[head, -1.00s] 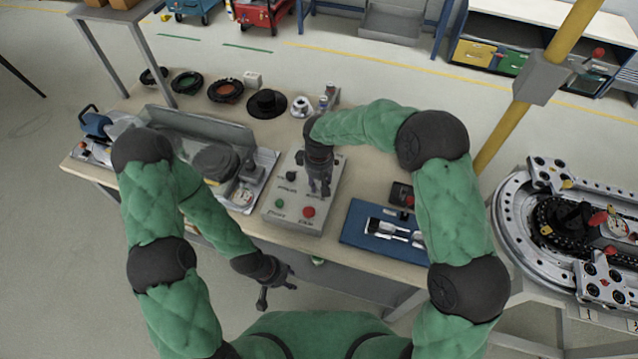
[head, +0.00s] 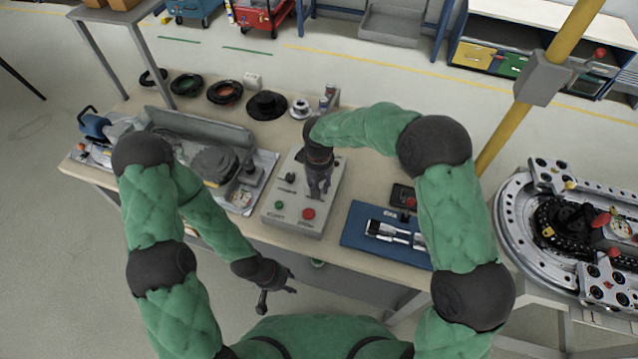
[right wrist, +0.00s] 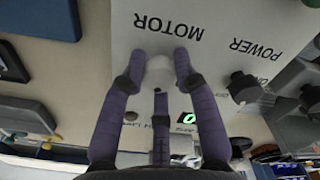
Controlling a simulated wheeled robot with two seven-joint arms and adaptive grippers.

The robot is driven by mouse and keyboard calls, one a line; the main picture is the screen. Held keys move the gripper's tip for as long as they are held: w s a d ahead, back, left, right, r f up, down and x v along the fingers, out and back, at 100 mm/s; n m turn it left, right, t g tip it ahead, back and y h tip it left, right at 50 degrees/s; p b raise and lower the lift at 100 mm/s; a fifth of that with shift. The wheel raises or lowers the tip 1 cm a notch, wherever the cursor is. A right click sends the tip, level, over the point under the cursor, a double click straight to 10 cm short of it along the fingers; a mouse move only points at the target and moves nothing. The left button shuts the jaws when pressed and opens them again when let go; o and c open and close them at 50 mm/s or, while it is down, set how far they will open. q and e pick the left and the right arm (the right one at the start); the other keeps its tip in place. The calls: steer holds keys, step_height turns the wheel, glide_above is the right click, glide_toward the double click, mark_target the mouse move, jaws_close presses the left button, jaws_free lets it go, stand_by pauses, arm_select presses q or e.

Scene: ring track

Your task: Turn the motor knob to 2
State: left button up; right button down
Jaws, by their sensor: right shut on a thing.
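The grey control box (head: 270,213) stands on the bench, with a green button (head: 279,205) and a red button (head: 308,214) on its face. My right gripper (head: 319,193) comes down over its right side. In the right wrist view its fingers close around the motor knob (right wrist: 159,68) below the word MOTOR. My left gripper (head: 279,297) is open and empty in front of the bench.
Left of the box is a metal tray (head: 262,172) with machine parts. Right of it lies a blue tray (head: 358,232) with metal parts. Cable coils (head: 224,91) line the back of the bench. A yellow post (head: 500,130) and a ring track (head: 515,215) stand at right.

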steer(key=c, duration=0.9)
jaws_free()
step_height(320, 180, up, 12)
